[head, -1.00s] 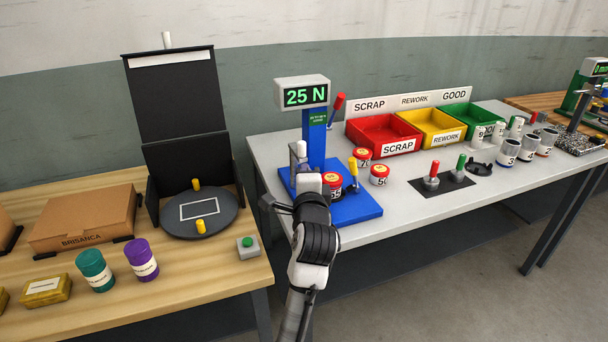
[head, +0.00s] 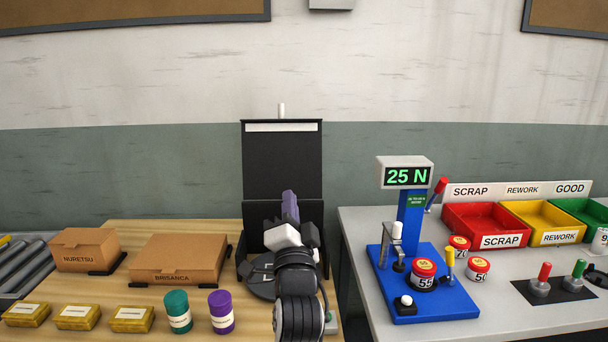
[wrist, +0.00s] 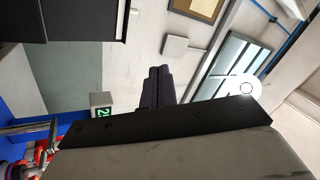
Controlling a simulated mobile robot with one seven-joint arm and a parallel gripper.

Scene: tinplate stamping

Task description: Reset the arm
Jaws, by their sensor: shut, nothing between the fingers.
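My gripper (head: 290,207) is raised in front of the black upright panel (head: 281,165) at the right end of the wooden table, its fingers pointing up. The fingers are shut with nothing between them. In the wrist view the dark closed fingers (wrist: 157,86) point toward the upper wall and ceiling. My arm hides much of the round dark turntable (head: 258,280) below the panel.
The blue force tester (head: 410,220) reading 25 N stands on the grey table to the right, with a red-topped can (head: 424,274) on it. Cardboard boxes (head: 178,262), a teal can (head: 177,312) and a purple can (head: 221,312) stand to the left. Red scrap bin (head: 487,222) is at right.

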